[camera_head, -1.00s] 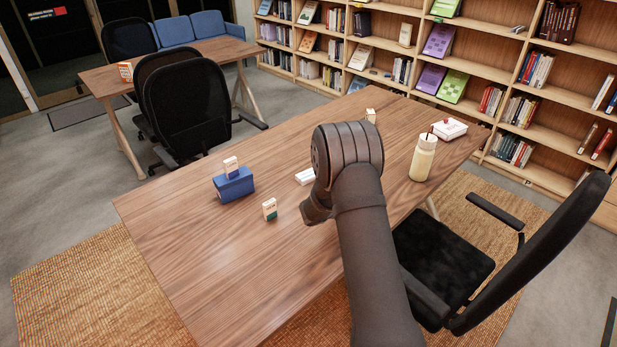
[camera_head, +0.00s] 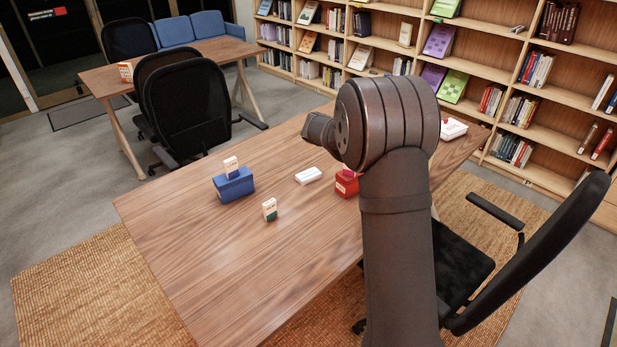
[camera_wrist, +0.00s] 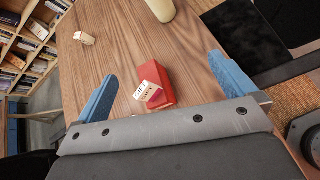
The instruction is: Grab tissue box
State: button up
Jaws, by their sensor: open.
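Which box is the tissue box I cannot tell for sure. A red box (camera_head: 346,185) stands on the wooden table, partly hidden by my arm in the head view. In the wrist view the red box (camera_wrist: 178,88) carries a small white and pink pack (camera_wrist: 152,85) on or against its top. A blue box (camera_head: 234,185) with a small white pack (camera_head: 231,167) on it stands further left. My gripper (camera_wrist: 163,85) is open, its two blue fingers apart on either side of the red box in the picture. Nothing is held. The head view does not show the fingers.
On the table (camera_head: 230,270) are a small white and green pack (camera_head: 270,209), a flat white box (camera_head: 308,175) and a white container (camera_head: 453,129). A pale bottle (camera_wrist: 160,9) is beyond the red box. A black chair (camera_head: 480,270) stands at right. The table's front left is clear.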

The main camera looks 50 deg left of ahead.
jog(key=a+f+m+g+y, duration=0.4)
jog(key=a+m+g, duration=0.2)
jog(key=a+m, duration=0.35)
jog(key=w+a+r+m+g+y, duration=0.1)
jog(key=a+r+m+g+y, duration=0.4)
jog(key=a, duration=0.7)
jog(key=t+y, duration=0.1)
send_over(309, 174)
jog(key=d, duration=0.3)
jog(key=shift+m, duration=0.25)
jog(key=f, duration=1.9)
jog(key=shift+s+f, duration=0.2)
jog(key=shift+s, duration=0.05)
jog(key=shift+f, duration=0.75)
notch_tip(309, 174, down, 3)
jog(key=shift+a+f, duration=0.1)
jog(key=shift+x, duration=0.8)
jog(key=shift+w+a+f, duration=0.15)
jog(key=shift+a, duration=0.3)
jog(key=shift+c, duration=0.2)
